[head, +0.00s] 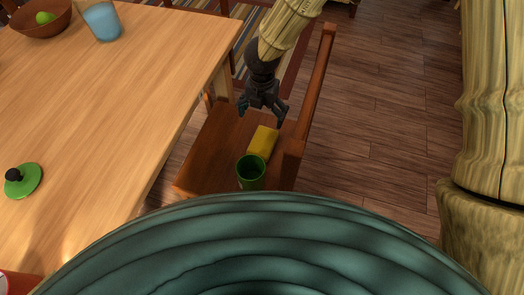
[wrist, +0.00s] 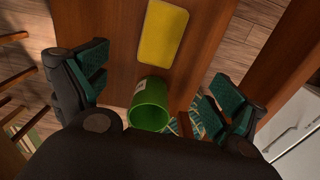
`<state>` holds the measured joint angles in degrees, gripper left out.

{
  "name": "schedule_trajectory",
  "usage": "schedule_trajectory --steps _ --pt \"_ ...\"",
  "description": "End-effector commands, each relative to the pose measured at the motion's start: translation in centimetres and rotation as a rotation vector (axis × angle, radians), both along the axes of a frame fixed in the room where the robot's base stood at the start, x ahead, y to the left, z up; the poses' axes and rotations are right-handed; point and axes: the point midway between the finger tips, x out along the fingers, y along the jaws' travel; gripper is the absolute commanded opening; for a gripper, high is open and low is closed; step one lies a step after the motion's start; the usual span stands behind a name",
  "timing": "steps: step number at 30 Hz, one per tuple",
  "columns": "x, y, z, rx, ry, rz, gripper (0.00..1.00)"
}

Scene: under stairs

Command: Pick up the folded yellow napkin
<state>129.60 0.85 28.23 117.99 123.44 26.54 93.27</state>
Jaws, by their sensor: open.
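The folded yellow napkin (head: 263,141) lies flat on the brown wooden seat of a chair (head: 207,160).
A wooden table (head: 110,75) stands left of the chair, with a blue cup (head: 102,20), a brown bowl (head: 40,18) and a green lid (head: 24,181) with a dark knob. The chair's wooden backrest (head: 316,80) rises on the right. Wooden floor (head: 390,110) is clear beyond.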

Motion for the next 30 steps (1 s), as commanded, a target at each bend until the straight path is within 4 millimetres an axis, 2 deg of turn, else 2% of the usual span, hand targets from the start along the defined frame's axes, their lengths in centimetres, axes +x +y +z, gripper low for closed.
schedule_trajectory --steps 1,6,17,27,30 --pt "0.0 0.0 -2.3 0.0 0.0 0.0 0.96" --pt "0.0 0.1 -4.9 0.0 0.0 0.001 0.96" --pt "0.0 0.1 -6.8 -0.002 0.001 0.002 0.96" --pt "0.0 0.1 -11.1 -0.002 0.002 0.003 0.96" --pt "0.1 0.2 -11.6 0.0 0.0 0.003 0.96"
